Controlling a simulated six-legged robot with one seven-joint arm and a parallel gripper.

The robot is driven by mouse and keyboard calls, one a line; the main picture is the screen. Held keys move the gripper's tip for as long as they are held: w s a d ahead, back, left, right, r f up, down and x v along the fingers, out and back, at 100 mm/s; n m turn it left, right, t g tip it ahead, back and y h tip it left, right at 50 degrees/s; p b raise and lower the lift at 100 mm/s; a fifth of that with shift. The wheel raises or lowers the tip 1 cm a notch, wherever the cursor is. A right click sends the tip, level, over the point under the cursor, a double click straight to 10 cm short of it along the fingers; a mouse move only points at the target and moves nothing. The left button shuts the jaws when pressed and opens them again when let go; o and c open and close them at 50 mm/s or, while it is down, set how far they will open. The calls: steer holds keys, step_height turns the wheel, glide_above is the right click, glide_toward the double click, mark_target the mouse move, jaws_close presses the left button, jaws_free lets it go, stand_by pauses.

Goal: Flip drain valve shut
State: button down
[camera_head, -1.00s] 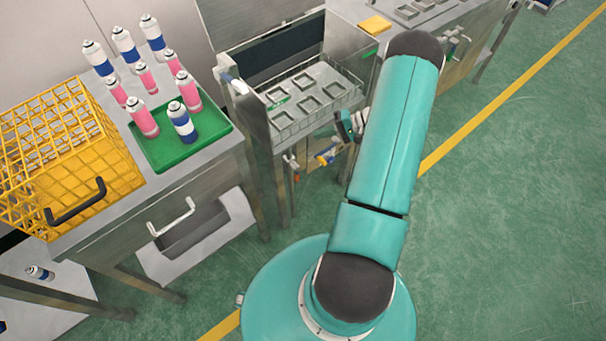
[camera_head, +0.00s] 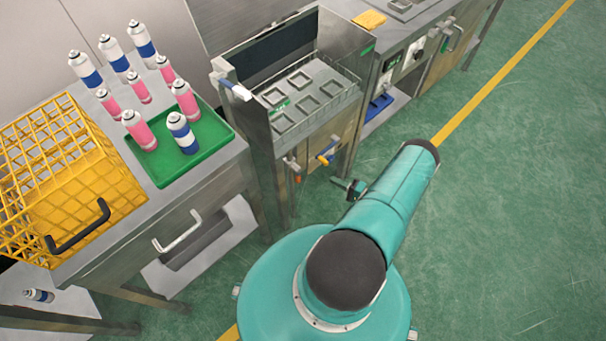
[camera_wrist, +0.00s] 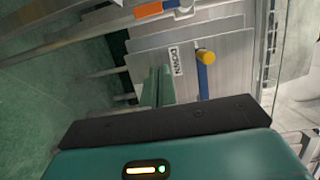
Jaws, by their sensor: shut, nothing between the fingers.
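A valve lever with a blue handle and yellow end (camera_head: 326,155) is on the front of the fryer-like bath unit (camera_head: 308,132) in the head view. In the wrist view the blue lever (camera_wrist: 203,78) shows close up, upright in the picture with its yellow end uppermost, beside a small white label (camera_wrist: 175,64) whose lettering is hard to read. A second valve has an orange handle (camera_head: 292,166), left of the blue one. My gripper (camera_head: 352,188) is shut and empty, in front of and apart from the unit. Its teal fingers (camera_wrist: 158,86) point at the panel left of the blue lever.
A steel bench at left carries a green tray (camera_head: 215,140) with pink and blue-white cans, and a yellow wire crate (camera_head: 65,185). A blue item (camera_head: 378,105) lies under the right counter. Green floor (camera_head: 500,200) is open at right.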

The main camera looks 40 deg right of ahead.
steer(key=shift+f, duration=0.3)
steer(key=shift+s, duration=0.1)
steer(key=w+a, duration=0.6)
steer(key=w, duration=0.3)
steer(key=shift+w+a, duration=0.25)
steer(key=shift+a, duration=0.15)
